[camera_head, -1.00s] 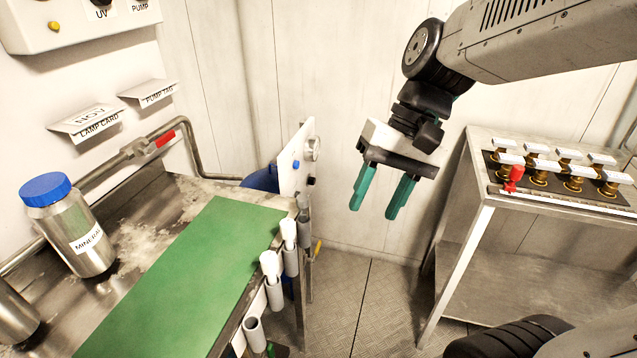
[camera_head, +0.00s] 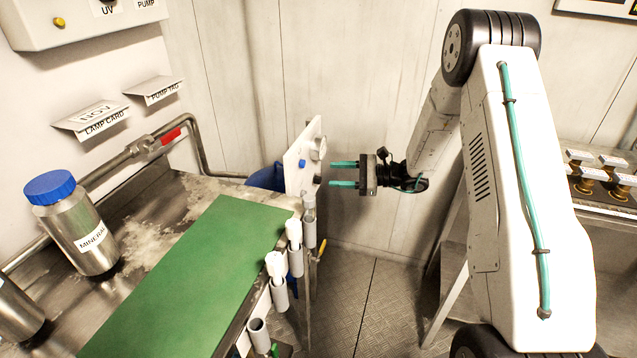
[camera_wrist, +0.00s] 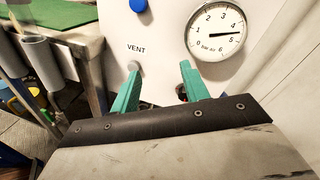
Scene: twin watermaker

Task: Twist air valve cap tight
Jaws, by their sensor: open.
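A white panel (camera_head: 300,155) stands upright beyond the end of the bench. It carries a round pressure gauge (camera_wrist: 215,34), a blue knob (camera_wrist: 138,5) and a VENT label. A small grey fitting below the label is partly covered by my left finger in the wrist view. A small dark and red part (camera_wrist: 181,92) shows low beside the right finger, mostly hidden. I cannot tell which fitting is the air valve cap. My gripper (camera_head: 331,174) is open, with its green fingers pointing at the panel from the right; it also shows in the wrist view (camera_wrist: 160,70). I see nothing held.
The steel bench has a green mat (camera_head: 190,280) and a mineral bottle (camera_head: 72,222). Grey tube holders (camera_head: 280,295) line its right edge, near the panel. A rack of brass fittings (camera_head: 600,178) stands at right, partly behind my arm. The floor between is clear.

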